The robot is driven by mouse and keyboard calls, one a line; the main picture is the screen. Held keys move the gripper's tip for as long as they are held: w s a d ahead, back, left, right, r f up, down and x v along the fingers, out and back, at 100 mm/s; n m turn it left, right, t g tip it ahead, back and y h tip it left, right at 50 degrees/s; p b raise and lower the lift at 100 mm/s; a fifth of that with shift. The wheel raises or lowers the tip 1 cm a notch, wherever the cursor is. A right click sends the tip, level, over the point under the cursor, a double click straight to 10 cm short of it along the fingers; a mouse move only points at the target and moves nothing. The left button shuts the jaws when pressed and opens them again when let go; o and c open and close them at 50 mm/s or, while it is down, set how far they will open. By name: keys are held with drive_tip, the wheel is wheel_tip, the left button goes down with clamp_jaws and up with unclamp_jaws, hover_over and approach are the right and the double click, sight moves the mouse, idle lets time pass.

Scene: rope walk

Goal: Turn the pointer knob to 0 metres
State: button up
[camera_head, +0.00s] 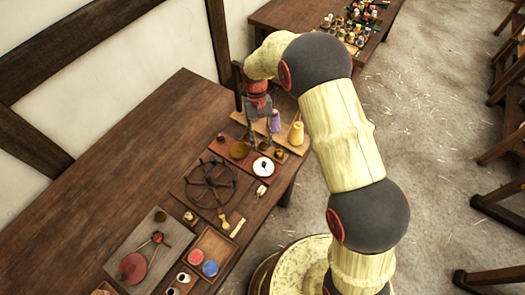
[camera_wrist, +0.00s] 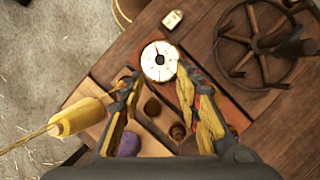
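A round white dial (camera_head: 263,167) sits on a reddish board near the table's front edge. In the wrist view the dial (camera_wrist: 159,61) has dark marks and a small red pointer near its middle; the marks are too small to read. My gripper (camera_head: 260,147) points down above the board, just behind the dial. In the wrist view my gripper (camera_wrist: 158,82) has its two fingers spread apart with nothing between the tips. The dial shows just beyond the fingertips, apart from them as far as I can tell.
A dark spoked wheel (camera_head: 210,183) lies left of the dial. A yellow cone (camera_head: 297,133) and a purple spool (camera_head: 275,122) stand close to the right of my gripper. A small pale tag (camera_head: 260,190) lies in front. The table's left back (camera_head: 130,140) is bare.

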drive_tip(key=shift+v, duration=1.3)
